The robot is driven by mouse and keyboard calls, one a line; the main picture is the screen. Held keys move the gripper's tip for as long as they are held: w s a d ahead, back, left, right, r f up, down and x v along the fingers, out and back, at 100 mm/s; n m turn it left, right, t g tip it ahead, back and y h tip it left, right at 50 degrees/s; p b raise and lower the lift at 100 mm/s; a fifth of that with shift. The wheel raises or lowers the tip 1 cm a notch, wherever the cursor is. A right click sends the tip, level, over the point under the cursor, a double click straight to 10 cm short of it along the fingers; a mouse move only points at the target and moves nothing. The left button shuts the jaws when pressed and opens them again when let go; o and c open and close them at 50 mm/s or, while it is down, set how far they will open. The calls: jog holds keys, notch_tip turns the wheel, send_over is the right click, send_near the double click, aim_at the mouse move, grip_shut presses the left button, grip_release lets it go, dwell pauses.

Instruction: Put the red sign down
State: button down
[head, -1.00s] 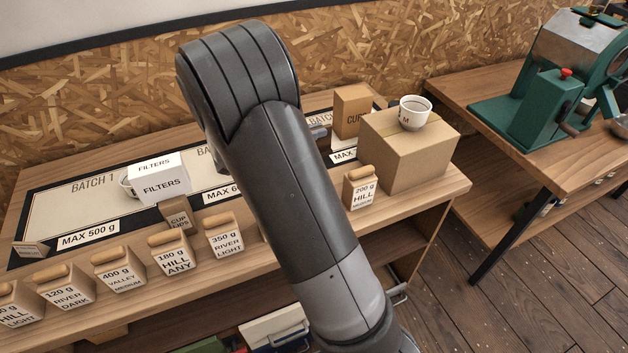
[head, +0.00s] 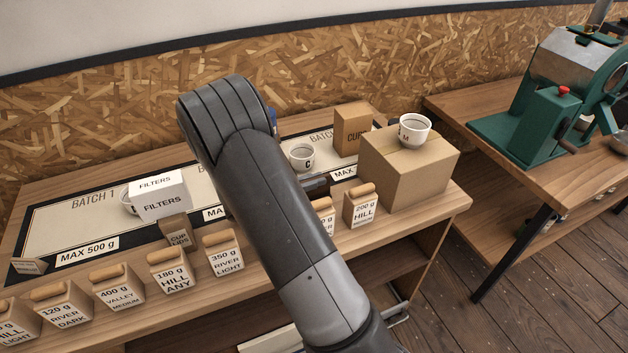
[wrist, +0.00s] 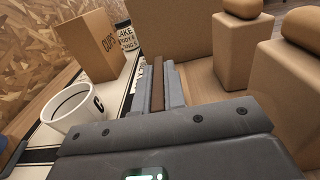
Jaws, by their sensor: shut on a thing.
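My gripper (wrist: 159,72) is shut on a thin brown strip (wrist: 158,88), seen edge-on between the fingers in the wrist view. Its face is hidden, so I cannot tell whether it is the red sign; no red sign face shows in either view. In the head view my arm hides most of the gripper; a grey part shows right of the arm, near the bench's front labels. The fingers are beside the white cup marked C (head: 301,157), which also shows in the wrist view (wrist: 72,108). I cannot tell whether the strip touches the bench.
A cardboard box (head: 400,172) bearing a white cup marked M (head: 414,130) stands right of the gripper. A CUPS carton (head: 352,128) stands behind. Labelled bags, such as the 200 g HILL one (head: 361,207), line the front edge. A FILTERS box (head: 159,197) stands left.

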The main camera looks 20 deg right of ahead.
jog(key=c, duration=1.5)
grip_release()
jog(key=shift+f, duration=0.1)
